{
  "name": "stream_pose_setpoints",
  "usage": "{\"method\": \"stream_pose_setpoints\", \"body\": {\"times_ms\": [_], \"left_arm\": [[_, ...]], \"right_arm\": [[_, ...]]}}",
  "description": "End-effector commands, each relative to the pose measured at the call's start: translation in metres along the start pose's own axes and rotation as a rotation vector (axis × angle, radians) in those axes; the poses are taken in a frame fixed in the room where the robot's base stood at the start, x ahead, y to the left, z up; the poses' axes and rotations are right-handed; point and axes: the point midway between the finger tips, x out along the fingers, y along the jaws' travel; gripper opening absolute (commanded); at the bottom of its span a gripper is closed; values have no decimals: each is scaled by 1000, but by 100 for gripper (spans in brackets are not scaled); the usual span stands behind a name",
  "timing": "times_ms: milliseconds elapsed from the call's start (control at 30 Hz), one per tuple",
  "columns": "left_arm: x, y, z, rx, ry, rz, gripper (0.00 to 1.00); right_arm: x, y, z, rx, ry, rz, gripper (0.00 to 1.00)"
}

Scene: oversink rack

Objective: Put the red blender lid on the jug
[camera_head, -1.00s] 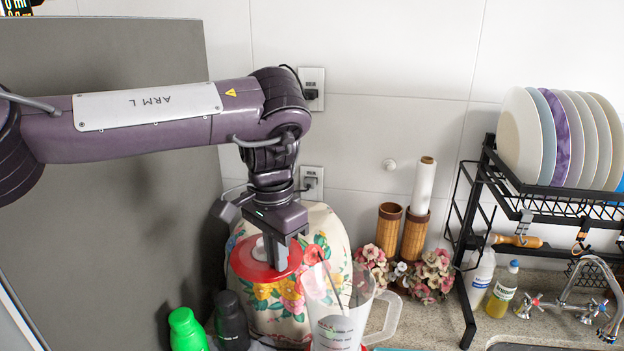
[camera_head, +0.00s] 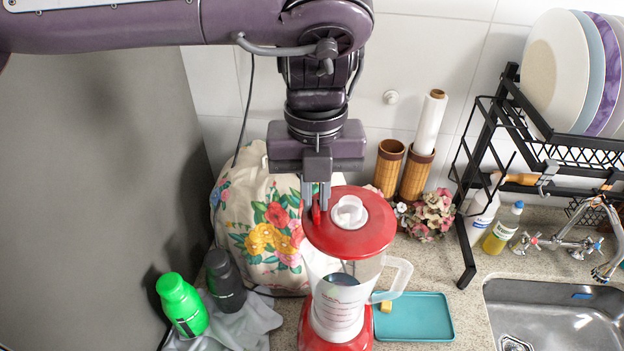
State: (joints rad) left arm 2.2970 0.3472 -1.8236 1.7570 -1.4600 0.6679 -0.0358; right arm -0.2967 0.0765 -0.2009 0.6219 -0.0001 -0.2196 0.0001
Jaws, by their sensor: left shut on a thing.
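The red blender lid (camera_head: 366,238), with a clear cap in its middle, is over the mouth of the clear jug (camera_head: 336,297). From this view I cannot tell whether it is seated or just above the rim. The jug stands upright on its red blender base (camera_head: 318,339), its handle to the right. My left gripper (camera_head: 316,205) points down and is shut on the lid at its left part, beside the cap. My right gripper is out of view.
A floral-covered appliance (camera_head: 262,238) stands behind left. Green (camera_head: 182,304) and black (camera_head: 225,281) bottles stand on a cloth at left. A teal tray (camera_head: 414,318) lies right of the blender. The sink (camera_head: 560,315) and dish rack (camera_head: 480,190) are farther right.

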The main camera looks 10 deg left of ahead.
Motion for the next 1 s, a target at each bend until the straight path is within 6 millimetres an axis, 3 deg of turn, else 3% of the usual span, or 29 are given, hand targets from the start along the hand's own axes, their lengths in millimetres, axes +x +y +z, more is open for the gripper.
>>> {"method": "stream_pose_setpoints", "body": {"times_ms": [433,1000], "left_arm": [[4,0,0,4,1,0,0],[40,0,0,3,1,0,0]], "right_arm": [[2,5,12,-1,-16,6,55],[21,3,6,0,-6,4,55]]}}
